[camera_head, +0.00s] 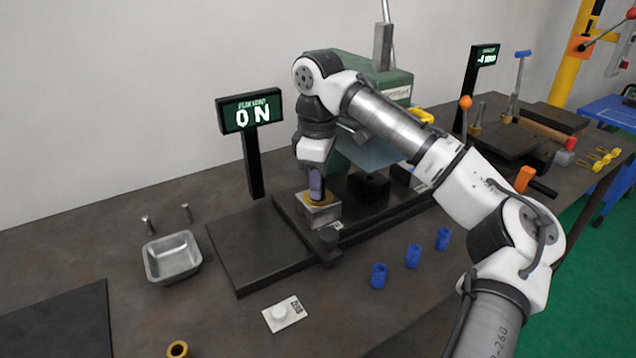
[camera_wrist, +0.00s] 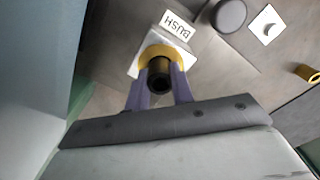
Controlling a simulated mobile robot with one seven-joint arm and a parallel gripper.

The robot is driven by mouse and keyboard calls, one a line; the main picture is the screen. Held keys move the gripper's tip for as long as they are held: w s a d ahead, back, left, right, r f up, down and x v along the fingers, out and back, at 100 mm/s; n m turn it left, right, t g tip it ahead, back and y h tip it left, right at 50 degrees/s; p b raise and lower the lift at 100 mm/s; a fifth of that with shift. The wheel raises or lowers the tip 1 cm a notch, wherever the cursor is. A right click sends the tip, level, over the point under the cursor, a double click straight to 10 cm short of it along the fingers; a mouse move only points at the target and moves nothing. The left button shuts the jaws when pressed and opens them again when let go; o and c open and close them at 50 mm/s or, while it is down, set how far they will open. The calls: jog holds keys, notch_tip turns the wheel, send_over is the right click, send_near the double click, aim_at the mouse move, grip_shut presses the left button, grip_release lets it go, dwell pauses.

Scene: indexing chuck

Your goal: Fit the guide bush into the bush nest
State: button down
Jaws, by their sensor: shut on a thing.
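The bush nest (camera_head: 318,212) is a pale metal block on the dark fixture plate. It also shows in the wrist view with a white "BUSH" label beside it. My gripper (camera_head: 317,192) points down just over the nest. In the wrist view its two purple fingers (camera_wrist: 160,88) are shut on the guide bush (camera_wrist: 159,76), a dark hollow cylinder with its open end towards the camera. A yellow ring (camera_wrist: 163,52) surrounds it at the block's top. I cannot tell whether the ring belongs to the bush or the nest, or how deep the bush sits.
A dark round knob (camera_head: 328,237) is close in front of the nest. A metal tray (camera_head: 172,258), several blue parts (camera_head: 412,256), a white plate with a button (camera_head: 280,315) and a loose brass bush (camera_head: 177,348) lie around.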

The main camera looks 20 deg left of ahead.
jog(key=shift+f, duration=0.3)
